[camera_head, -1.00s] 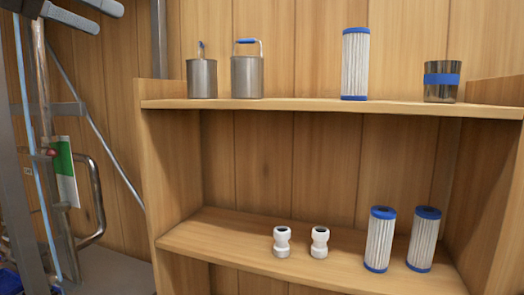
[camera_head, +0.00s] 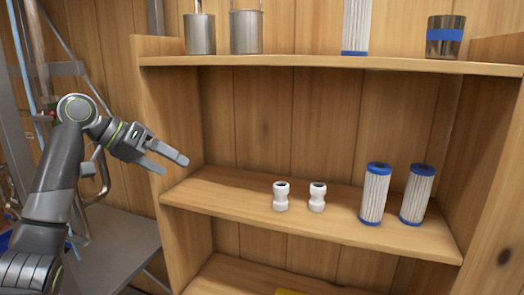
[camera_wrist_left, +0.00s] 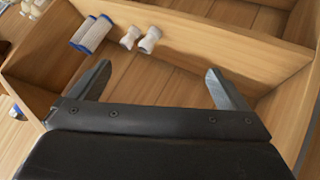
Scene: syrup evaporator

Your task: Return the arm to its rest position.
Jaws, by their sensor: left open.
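My left arm comes in from the left in the head view. Its gripper (camera_head: 174,166) is open and empty, in front of the shelf unit's left side panel. In the left wrist view the two fingers of my left gripper (camera_wrist_left: 158,72) are spread wide with nothing between them. Beyond them are the shelf, two white fittings and the filters. My right gripper is not in view.
The wooden shelf unit (camera_head: 295,62) holds metal cans (camera_head: 200,34), a filter (camera_head: 356,28) and a blue-banded cup (camera_head: 444,36) on top. Two white fittings (camera_head: 281,196) and two pleated filters (camera_head: 375,194) stand on the middle shelf. A grey metal surface (camera_head: 115,240) lies at left.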

